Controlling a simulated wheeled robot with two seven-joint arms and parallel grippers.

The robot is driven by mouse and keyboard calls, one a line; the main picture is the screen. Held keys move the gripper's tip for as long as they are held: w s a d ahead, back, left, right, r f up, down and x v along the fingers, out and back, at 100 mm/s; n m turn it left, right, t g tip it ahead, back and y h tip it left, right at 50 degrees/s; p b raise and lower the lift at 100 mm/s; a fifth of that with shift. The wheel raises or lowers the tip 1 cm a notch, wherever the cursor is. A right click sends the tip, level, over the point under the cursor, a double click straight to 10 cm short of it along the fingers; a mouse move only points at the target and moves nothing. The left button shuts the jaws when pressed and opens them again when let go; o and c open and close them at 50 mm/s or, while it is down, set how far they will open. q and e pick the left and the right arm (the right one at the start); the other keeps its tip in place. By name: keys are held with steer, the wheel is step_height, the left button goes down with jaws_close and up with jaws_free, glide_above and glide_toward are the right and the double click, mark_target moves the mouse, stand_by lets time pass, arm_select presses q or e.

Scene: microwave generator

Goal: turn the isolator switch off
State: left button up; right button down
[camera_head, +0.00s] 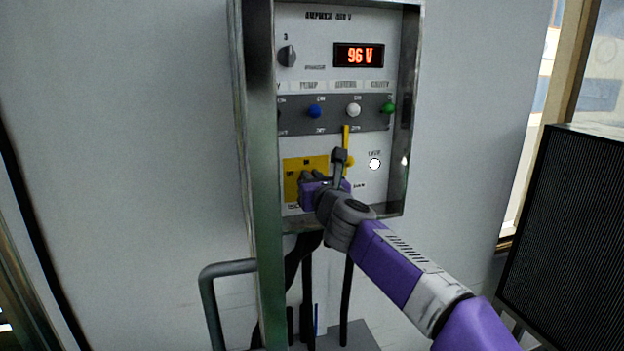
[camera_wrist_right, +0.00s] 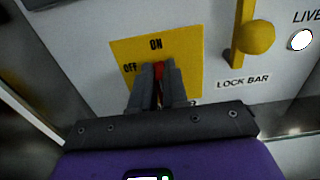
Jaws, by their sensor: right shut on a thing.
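The isolator switch has a yellow plate (camera_head: 291,165) low on the panel. In the right wrist view the plate (camera_wrist_right: 125,50) is marked ON at the top and OFF at the left. A red handle (camera_wrist_right: 159,70) shows just below the ON mark, upright in this view, and most of it is hidden between the fingers. My right gripper (camera_wrist_right: 158,82) is shut on this red handle. In the head view my right gripper (camera_head: 306,178) is in front of the plate and covers its lower part. My left gripper is not in view.
A yellow lock bar (camera_wrist_right: 243,45) with a round knob stands upright right of the plate. A lit LIVE lamp (camera_head: 374,164) is further right. Blue, white and green knobs and a display (camera_head: 359,55) reading 96 V are above. The cabinet's metal frame (camera_head: 263,150) stands out at the left.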

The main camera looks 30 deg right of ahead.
steer(key=shift+n, duration=0.3)
steer(key=n+p, duration=0.1)
steer(key=n, duration=0.3)
steer(key=a+n+p, duration=0.1)
steer(key=n, duration=0.3)
steer(key=f+n+p, duration=0.1)
steer(key=n+p, duration=0.1)
steer(key=n, duration=0.2)
steer(key=shift+w+a+n, duration=0.15)
steer(key=shift+a+n, duration=0.15)
steer(key=shift+n, duration=0.1)
steer(key=n, duration=0.3)
steer(key=n+p, duration=0.1)
steer(key=shift+f+n, duration=0.3)
steer(key=c, duration=1.1)
jaws_free()
steer(key=shift+w+f, duration=0.1)
steer(key=shift+c, duration=0.2)
